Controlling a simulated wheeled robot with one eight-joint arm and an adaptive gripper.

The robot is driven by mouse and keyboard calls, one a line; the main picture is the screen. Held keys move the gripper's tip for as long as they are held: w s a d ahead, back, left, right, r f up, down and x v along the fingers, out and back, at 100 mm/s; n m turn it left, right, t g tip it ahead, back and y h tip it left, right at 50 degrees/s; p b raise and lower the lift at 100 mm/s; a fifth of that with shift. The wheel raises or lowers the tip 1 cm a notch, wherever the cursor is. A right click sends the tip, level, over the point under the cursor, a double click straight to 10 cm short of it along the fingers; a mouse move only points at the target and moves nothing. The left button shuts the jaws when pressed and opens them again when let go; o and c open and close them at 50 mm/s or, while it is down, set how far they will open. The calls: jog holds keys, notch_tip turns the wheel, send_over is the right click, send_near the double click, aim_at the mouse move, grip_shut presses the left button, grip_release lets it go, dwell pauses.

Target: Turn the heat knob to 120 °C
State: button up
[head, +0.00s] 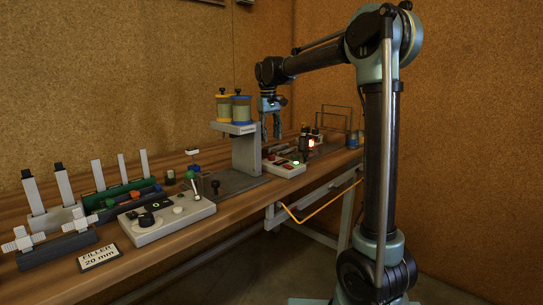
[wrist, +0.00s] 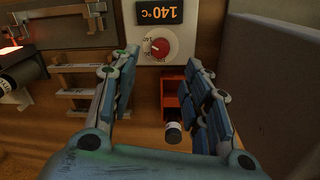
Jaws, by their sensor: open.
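The heat knob (wrist: 158,46) is a red knob on a white dial plate with small markings, at the upper middle of the wrist view. Its pointer direction is too small to read surely. An orange-on-black display (wrist: 159,13) beside it reads 140 °C, upside down in this view. My gripper (wrist: 163,56) is open, with one blue finger on each side of the picture and the knob showing between and beyond the fingertips. I see no contact with the knob. In the head view my gripper (head: 270,126) points down over the far part of the bench; the knob cannot be made out there.
A red open bin (wrist: 176,94) and a dark cylinder lie below the knob in the wrist view. Wooden racks (wrist: 85,92) and a glowing part (wrist: 10,47) are at left. In the head view, a grey stand (head: 246,155) with two jars is close by the gripper.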

aim_at(272, 158)
notch_tip(272, 158, down, 8)
jog(key=shift+w+d+f, duration=0.1)
jog(key=shift+d+f, duration=0.05)
jog(key=shift+f, duration=0.05)
dwell(0.3)
grip_shut()
